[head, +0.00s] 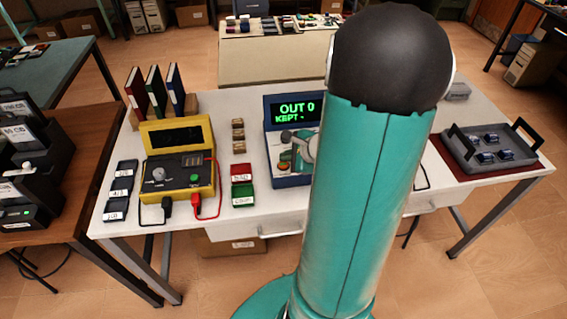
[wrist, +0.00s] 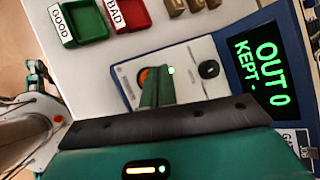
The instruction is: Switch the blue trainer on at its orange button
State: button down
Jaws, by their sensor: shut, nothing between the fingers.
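The blue trainer (head: 292,182) stands on the white table, partly hidden behind my arm. It also shows in the wrist view (wrist: 190,58), with a pale panel and a black knob (wrist: 208,69). Its screen (head: 297,109) is lit green and reads "OUT 0" and "KEPT -". The orange button (wrist: 143,76) shows at the left edge of my fingers, which partly cover it. A small lit lamp (wrist: 171,70) is just right of the fingertips. My gripper (wrist: 157,74) is shut and empty, its tips over the button area; I cannot tell whether they touch it.
A yellow meter (head: 179,170) with leads stands left of the trainer. Red (head: 241,172) and green (head: 243,195) trays lie between them. Black labelled boxes (head: 121,186) and binders (head: 155,90) are farther left. A grey tray (head: 512,165) is at the right.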

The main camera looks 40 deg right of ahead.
aim_at(286, 166)
jog(key=shift+r, duration=2.75)
